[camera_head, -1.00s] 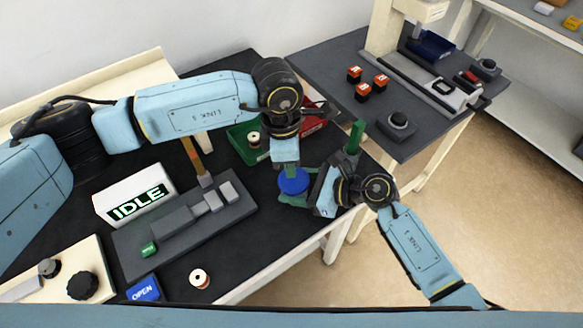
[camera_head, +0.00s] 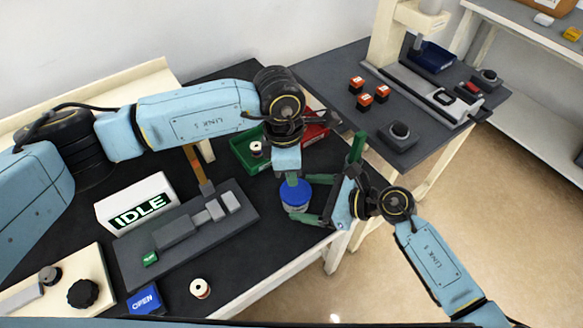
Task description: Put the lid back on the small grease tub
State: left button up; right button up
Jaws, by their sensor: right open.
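The small grease tub (camera_head: 296,208) stands near the right edge of the dark bench, mostly hidden beneath its blue lid (camera_head: 296,196). The lid looks level on top of the tub; I cannot tell if it is fully seated. My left gripper (camera_head: 291,180) points down from above, its green fingertips at the lid's top. From this angle I cannot tell whether its jaws are open or shut. My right gripper (camera_head: 309,199) comes in from the right, open, with its green fingers on either side of the tub.
A green bin (camera_head: 243,152) with a spool and a red bin (camera_head: 314,132) stand behind. A grey fixture (camera_head: 180,232), an IDLE sign box (camera_head: 136,203), another spool (camera_head: 200,288) and a blue OPEN block (camera_head: 144,299) lie to the left. A side table (camera_head: 350,112) holds orange-topped blocks.

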aim_at(295, 191)
jog(key=v, duration=1)
jog(key=shift+s+d, duration=0.1)
jog(key=shift+d, duration=0.05)
pick_arm(q)
jog(key=shift+f, duration=0.1)
jog(key=shift+d+f+b, duration=0.15)
jog(key=shift+f+b, duration=0.95)
jog(key=shift+d+f+b, duration=0.1)
jog(key=shift+f+b, duration=0.95)
jog(key=shift+b, duration=0.05)
pick_arm(e)
jog(key=shift+f, duration=2.15)
pick_arm(q)
jog(key=shift+a+r+p, duration=0.15)
jog(key=shift+r+p, duration=0.65)
jog(key=shift+r, duration=0.8)
jog(key=shift+a+r+p, duration=0.15)
jog(key=shift+r+p, duration=0.65)
jog(key=shift+r, duration=0.8)
pick_arm(e)
jog(key=shift+r, duration=1.65)
pick_arm(q)
jog(key=shift+f, duration=0.1)
pick_arm(e)
jog(key=shift+f, duration=0.1)
